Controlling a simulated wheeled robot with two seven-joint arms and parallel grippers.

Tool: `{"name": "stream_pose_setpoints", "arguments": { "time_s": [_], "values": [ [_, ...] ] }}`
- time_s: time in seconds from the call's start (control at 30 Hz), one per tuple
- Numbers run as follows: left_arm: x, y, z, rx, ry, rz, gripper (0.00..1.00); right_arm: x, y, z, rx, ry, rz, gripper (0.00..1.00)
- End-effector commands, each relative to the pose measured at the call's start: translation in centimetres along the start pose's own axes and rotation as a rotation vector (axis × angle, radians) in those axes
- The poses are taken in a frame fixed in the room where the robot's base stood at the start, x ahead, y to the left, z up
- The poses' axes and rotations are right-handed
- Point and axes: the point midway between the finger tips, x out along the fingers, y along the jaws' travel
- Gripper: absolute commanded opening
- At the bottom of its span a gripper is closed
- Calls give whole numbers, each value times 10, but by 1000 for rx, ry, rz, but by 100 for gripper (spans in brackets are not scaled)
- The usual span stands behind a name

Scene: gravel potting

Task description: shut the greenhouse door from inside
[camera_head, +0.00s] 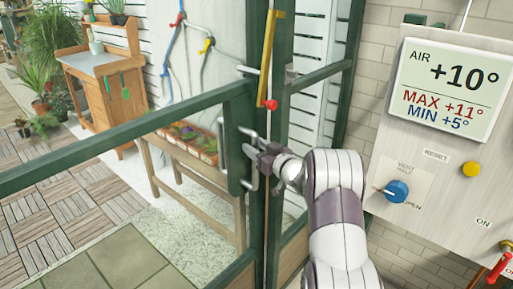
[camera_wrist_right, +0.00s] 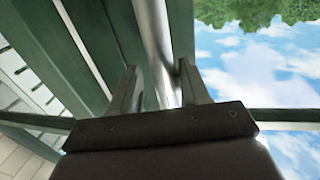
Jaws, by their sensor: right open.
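The greenhouse door (camera_head: 120,128) has a green frame with clear panes and crosses the left and middle of the head view. Its metal handle (camera_head: 250,134) is a bar on a green plate near the door's edge. My right gripper (camera_head: 262,160) is at this handle, with its arm coming from the lower right. In the right wrist view the gripper (camera_wrist_right: 157,92) is open, and the metal bar (camera_wrist_right: 152,40) runs between its two fingers. I cannot tell whether a finger touches the bar. My left gripper is not in view.
A green post (camera_head: 284,110) stands right of the handle, near a yellow bar (camera_head: 268,60) with a red end. A control panel (camera_head: 430,165) with a display and blue knob is on the brick wall at right. Beyond the panes are a planter table (camera_head: 200,170) and a wooden bench (camera_head: 105,90).

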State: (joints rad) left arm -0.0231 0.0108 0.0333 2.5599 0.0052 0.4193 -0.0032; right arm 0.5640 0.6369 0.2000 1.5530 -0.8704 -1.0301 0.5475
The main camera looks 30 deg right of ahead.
Motion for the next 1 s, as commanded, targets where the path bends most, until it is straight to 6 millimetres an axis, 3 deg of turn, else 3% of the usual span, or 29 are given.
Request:
{"name": "stream_pose_setpoints", "arguments": {
  "time_s": [0.13,0.4,0.5,0.63,1.0],
  "values": [
    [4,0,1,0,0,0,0,-23,1,1,1,-1,3,46],
    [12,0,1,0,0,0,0,-95,3,2,1,-1,5,46],
    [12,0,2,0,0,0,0,-113,3,1,1,-1,5,46],
    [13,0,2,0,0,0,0,-124,3,1,1,0,3,46],
    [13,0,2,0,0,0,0,-125,2,1,1,0,2,46]
  ]
}}
